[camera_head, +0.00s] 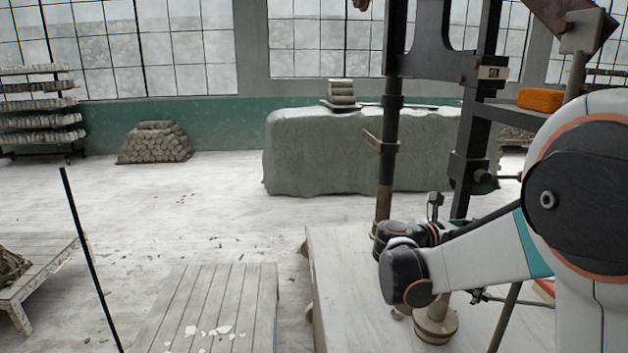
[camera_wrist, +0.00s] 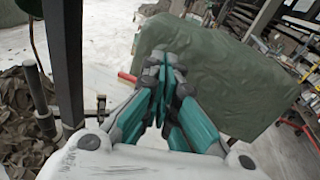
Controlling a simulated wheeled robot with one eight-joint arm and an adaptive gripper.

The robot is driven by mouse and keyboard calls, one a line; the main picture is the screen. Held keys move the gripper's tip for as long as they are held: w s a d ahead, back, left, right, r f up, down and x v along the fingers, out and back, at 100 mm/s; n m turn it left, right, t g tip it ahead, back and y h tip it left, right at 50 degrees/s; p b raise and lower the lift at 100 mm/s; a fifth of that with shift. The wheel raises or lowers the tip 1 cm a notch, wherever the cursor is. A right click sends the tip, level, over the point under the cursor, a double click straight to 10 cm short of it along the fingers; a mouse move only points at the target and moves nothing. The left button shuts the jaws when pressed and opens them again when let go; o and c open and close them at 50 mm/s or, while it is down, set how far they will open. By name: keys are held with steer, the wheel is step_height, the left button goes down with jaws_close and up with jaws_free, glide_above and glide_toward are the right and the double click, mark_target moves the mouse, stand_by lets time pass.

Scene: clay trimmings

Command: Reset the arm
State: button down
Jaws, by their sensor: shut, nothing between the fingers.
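My gripper (camera_wrist: 166,62) fills the middle of the wrist view. Its teal and grey fingers are shut with their tips together, and nothing shows between them. In the head view my white and dark arm reaches left from the right edge and bends at a dark elbow over a pale table. My gripper's fingers cannot be made out in that view.
A pale table (camera_head: 345,290) stands under my arm, beside a dark metal frame (camera_head: 388,150). A green-covered block (camera_head: 330,150) stands behind; it also shows in the wrist view (camera_wrist: 225,80). A slatted platform (camera_head: 225,290) bears pale scraps.

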steer(key=s+a+f+m+t+y+b, duration=0.1)
steer(key=s+a+f+m+y+b, duration=0.1)
steer(key=s+a+f+m+y, duration=0.3)
steer(key=s+a+f+m+y+b, duration=0.2)
steer(key=s+a+f+m+y, duration=0.3)
steer(key=s+a+m, duration=0.4)
steer(key=s+a+f+m+t+y+b, duration=0.1)
steer(key=s+a+f+m+y+b, duration=0.1)
steer(key=s+a+f+m+y, duration=0.3)
steer(key=s+a+m+y, duration=0.1)
steer(key=s+a+m, duration=0.2)
steer(key=s, duration=0.4)
steer(key=shift+s+t, duration=0.25)
steer(key=shift+t, duration=0.05)
